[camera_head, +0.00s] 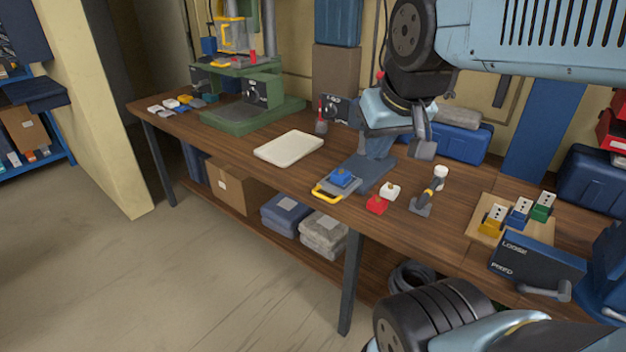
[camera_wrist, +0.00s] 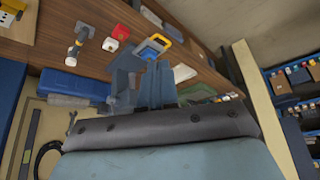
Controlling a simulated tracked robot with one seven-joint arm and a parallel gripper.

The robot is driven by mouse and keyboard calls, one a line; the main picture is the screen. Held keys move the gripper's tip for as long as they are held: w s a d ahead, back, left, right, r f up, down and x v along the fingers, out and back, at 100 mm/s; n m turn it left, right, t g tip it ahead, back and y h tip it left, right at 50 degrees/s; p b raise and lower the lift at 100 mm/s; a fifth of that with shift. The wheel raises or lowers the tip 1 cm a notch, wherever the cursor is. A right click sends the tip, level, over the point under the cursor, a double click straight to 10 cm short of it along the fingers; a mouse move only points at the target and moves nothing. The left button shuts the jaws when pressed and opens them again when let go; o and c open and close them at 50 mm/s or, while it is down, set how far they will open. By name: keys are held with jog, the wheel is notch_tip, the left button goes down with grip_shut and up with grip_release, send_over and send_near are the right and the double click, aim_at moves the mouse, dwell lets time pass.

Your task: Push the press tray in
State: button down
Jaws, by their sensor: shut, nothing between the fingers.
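The press tray (camera_head: 349,188) is a grey plate with a yellow handle (camera_head: 325,194) and sticks out in front of the blue-grey press (camera_head: 361,174) towards the table's front edge. A blue socket box (camera_head: 341,177) sits on it. In the wrist view the tray's yellow handle (camera_wrist: 175,35) and the blue box (camera_wrist: 151,50) show beyond my gripper. My gripper (camera_wrist: 158,65) is shut and empty. It is above the bench near the press and seems apart from the tray. In the head view my wrist hides the press's upper part, and my fingertips are hard to make out.
A red box (camera_head: 377,205) and a white box (camera_head: 390,191) lie right of the tray, with a grey hand tool (camera_head: 427,196) beyond. A white flat tray (camera_head: 289,148) lies to the left. A green machine (camera_head: 250,112) stands further left. The floor in front is clear.

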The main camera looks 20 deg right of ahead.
jog(key=w+d+f+n+g, duration=0.1)
jog(key=w+f+n, duration=0.1)
jog(key=w+n, duration=0.4)
jog(key=n+g+h, duration=0.2)
jog(key=n+h, duration=0.2)
jog(key=n, duration=1.5)
send_near(322, 185)
jog(key=s+r, duration=0.2)
jog(key=s, duration=0.1)
jog(key=x, duration=0.9)
jog(key=shift+s+a+f, duration=0.2)
jog(key=shift+a+f, duration=0.05)
jog(key=shift+a, duration=0.05)
jog(key=shift+w, duration=0.1)
